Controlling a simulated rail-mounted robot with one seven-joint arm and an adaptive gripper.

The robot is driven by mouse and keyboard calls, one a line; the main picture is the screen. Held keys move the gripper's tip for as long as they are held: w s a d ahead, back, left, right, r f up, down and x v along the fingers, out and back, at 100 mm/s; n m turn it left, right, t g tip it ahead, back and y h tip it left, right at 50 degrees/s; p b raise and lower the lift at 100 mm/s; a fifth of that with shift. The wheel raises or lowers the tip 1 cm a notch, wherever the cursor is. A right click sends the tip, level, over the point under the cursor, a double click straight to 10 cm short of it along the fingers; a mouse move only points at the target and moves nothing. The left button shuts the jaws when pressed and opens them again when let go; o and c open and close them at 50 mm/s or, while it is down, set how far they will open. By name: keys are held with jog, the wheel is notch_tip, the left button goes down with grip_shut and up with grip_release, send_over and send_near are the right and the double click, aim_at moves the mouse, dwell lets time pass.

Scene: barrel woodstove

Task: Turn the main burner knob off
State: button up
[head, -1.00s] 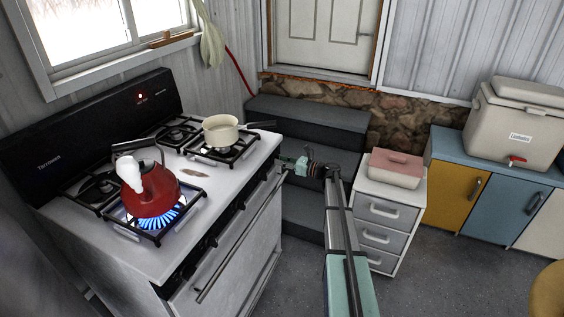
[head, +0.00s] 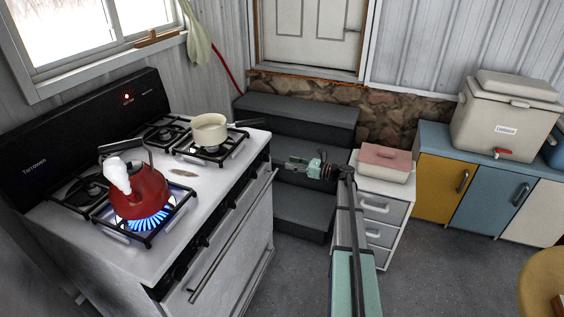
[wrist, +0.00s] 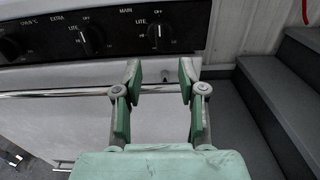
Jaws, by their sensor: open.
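The main burner knob (wrist: 158,36) is a dark knob on the black front panel of the stove in the wrist view, beside the labels MAIN, OFF and LITE. Its exact pointer angle is hard to tell. My gripper (wrist: 160,74) is open and empty, its two fingers pointing at the panel just below this knob, not touching it. In the head view my gripper (head: 292,163) is to the right of the stove front. A blue flame (head: 145,219) burns under the red kettle (head: 138,190). The knob faces are largely hidden in the head view.
The extra knob (wrist: 91,38) is left of the main one. The oven handle bar (head: 235,237) runs across below the panel. A cream pot (head: 209,130) sits on a rear burner. Dark steps (head: 300,120) and a drawer cabinet (head: 378,207) stand to the right.

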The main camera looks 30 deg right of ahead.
jog(key=shift+v, duration=1.15)
